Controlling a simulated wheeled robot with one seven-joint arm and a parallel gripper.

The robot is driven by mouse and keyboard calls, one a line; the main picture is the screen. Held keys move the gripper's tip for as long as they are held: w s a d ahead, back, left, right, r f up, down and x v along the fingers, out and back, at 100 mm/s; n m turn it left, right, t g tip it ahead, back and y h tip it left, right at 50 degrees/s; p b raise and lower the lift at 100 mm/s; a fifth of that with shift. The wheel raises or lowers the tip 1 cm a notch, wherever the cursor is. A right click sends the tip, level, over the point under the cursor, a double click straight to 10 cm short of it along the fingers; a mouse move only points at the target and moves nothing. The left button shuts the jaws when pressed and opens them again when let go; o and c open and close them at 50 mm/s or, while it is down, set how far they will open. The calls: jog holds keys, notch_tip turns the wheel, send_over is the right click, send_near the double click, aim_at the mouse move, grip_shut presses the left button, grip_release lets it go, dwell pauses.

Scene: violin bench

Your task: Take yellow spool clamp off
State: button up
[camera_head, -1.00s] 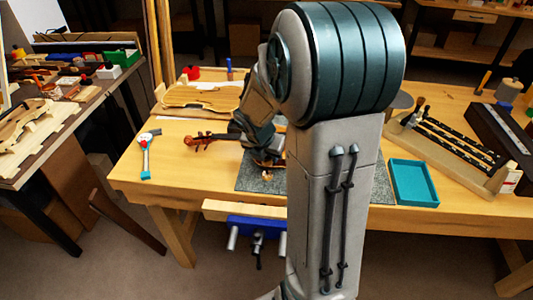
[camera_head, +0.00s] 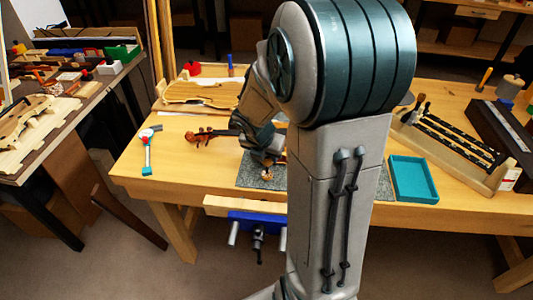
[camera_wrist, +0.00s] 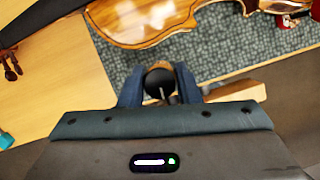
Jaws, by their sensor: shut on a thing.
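My gripper (camera_wrist: 160,90) is shut on a small clamp with a dark round end (camera_wrist: 159,79), seen nearly end-on between the fingers in the wrist view. No yellow shows on it there, so I cannot confirm its colour. In the head view a small pale wooden end (camera_head: 267,175) shows just under my gripper, over the mat. The violin (camera_wrist: 140,22) lies on the grey speckled mat (camera_wrist: 205,55), and the held clamp appears apart from its edge in the wrist view. The violin's scroll (camera_head: 202,135) shows left of my arm; my arm hides most of its body.
A teal tray (camera_head: 413,178) sits right of the mat, apparently empty. A clamp rack (camera_head: 455,150) stands farther right. A blue vise (camera_head: 255,223) is on the bench front.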

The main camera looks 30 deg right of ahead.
jog(key=shift+r+p, duration=3.3)
jog(key=shift+p, duration=0.05)
jog(key=shift+f, duration=0.1)
